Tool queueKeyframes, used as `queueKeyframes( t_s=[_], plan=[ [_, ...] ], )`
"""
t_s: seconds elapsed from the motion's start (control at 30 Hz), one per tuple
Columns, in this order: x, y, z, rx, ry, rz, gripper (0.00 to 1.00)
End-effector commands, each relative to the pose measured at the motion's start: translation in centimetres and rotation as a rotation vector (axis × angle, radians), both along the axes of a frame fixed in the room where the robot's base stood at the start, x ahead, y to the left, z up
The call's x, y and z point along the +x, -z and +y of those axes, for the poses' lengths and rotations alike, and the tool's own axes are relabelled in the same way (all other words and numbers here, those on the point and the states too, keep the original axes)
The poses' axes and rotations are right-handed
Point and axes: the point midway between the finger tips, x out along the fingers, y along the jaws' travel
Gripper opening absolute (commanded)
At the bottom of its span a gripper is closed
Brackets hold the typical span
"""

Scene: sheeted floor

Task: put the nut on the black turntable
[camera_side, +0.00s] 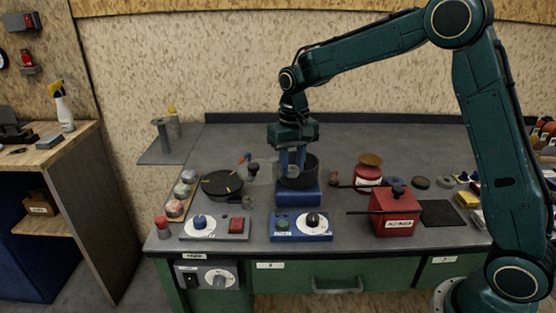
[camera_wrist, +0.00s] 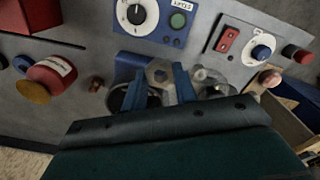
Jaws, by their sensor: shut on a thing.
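My gripper (camera_side: 292,168) hangs over the black pot on the blue base, with its blue fingers pointing down. In the wrist view my gripper (camera_wrist: 160,84) is shut on a grey hex nut (camera_wrist: 160,71), which sits between the two fingertips. The nut also shows as a small grey shape in the side view (camera_side: 293,171), in front of the pot's dark wall. The black turntable (camera_side: 222,183), a round disc with a few small light marks, stands left of the pot, apart from my gripper. In the wrist view my gripper hides much of the area below the nut.
The black pot (camera_side: 312,176) stands on a blue base (camera_side: 298,196). A blue control box (camera_side: 301,226) and a grey panel with a red switch (camera_side: 236,226) lie in front. A red box (camera_side: 394,210) is at right. The bench's back is clear.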

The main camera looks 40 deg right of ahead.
Motion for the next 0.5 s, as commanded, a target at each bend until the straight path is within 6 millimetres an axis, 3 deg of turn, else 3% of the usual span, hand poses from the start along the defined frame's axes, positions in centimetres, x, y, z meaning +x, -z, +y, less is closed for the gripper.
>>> queueKeyframes(
  t_s=[0.27,0.5],
  plan=[
    [1.2,-0.6,-4.3,0.000,0.052,-0.001,0.05],
    [2.0,-1.5,-11.7,0.000,0.133,-0.001,0.05]
  ],
)
